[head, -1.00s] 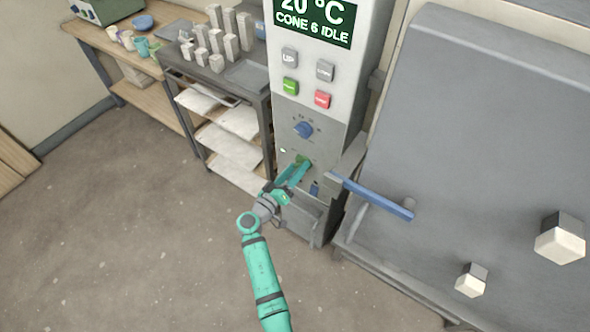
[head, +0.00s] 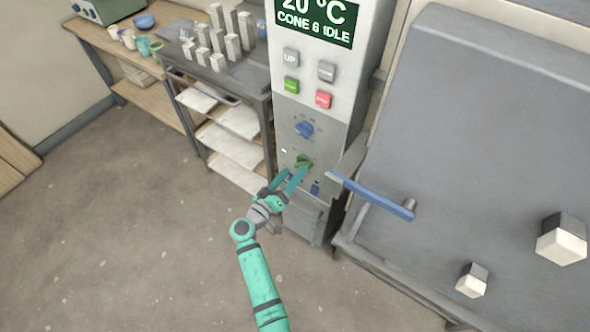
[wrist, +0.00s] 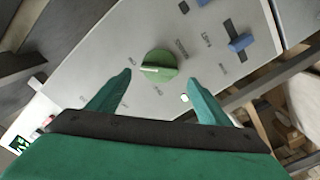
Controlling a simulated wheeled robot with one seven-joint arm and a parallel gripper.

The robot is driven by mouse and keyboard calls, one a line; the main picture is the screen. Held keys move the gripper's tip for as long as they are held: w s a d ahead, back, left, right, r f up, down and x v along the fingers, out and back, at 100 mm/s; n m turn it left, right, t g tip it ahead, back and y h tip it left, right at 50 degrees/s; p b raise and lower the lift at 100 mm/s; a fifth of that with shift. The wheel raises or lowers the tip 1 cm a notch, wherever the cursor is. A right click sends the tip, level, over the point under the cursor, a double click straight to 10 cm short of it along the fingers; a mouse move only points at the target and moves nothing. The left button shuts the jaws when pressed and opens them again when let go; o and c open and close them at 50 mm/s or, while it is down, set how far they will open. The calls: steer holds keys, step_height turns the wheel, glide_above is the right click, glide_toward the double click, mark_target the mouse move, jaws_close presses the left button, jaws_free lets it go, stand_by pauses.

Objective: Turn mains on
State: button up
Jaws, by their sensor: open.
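The control panel (head: 322,147) stands beside the kiln and carries a green knob (head: 304,162) on its lower part. The green knob also shows in the wrist view (wrist: 159,69), round with a pale pointer line along its grip. My gripper (head: 287,177) is in front of the lower panel, just below and left of the green knob. In the wrist view my gripper (wrist: 160,92) is open, with one finger on each side below the knob and nothing between them. The fingers look apart from the knob. The small panel lettering is hard to read.
A blue dial (head: 304,130) sits above the green knob, and a small blue switch (head: 315,189) below it. The kiln door's blue handle (head: 372,195) juts out close to the right. A grey shelf cart (head: 222,120) stands left. The floor in front is clear.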

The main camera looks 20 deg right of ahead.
steer(key=v, duration=0.8)
steer(key=shift+s+d, duration=0.1)
steer(key=shift+f, duration=0.1)
steer(key=s+a+f+n+y, duration=0.25)
steer(key=s+f+y, duration=0.25)
steer(key=s+f, duration=0.45)
steer(key=s+a+f+n+y, duration=0.1)
steer(key=s+a+f+y, duration=0.15)
steer(key=s, duration=0.45)
steer(key=s+a+f+n+y, duration=0.1)
steer(key=s+a+y, duration=0.2)
steer(key=s, duration=0.3)
steer(key=s+a+r+m+t+y, duration=0.1)
steer(key=s+r+t+y, duration=0.1)
steer(key=s+r, duration=0.6)
steer(key=s+a+r+m+t+y, duration=0.1)
steer(key=s+r+m+t, duration=0.1)
steer(key=s+r, duration=0.6)
step_height(320, 180, up, 6)
steer(key=shift+a+r+y, duration=0.1)
steer(key=shift+a+y, duration=0.2)
steer(key=shift+y, duration=0.05)
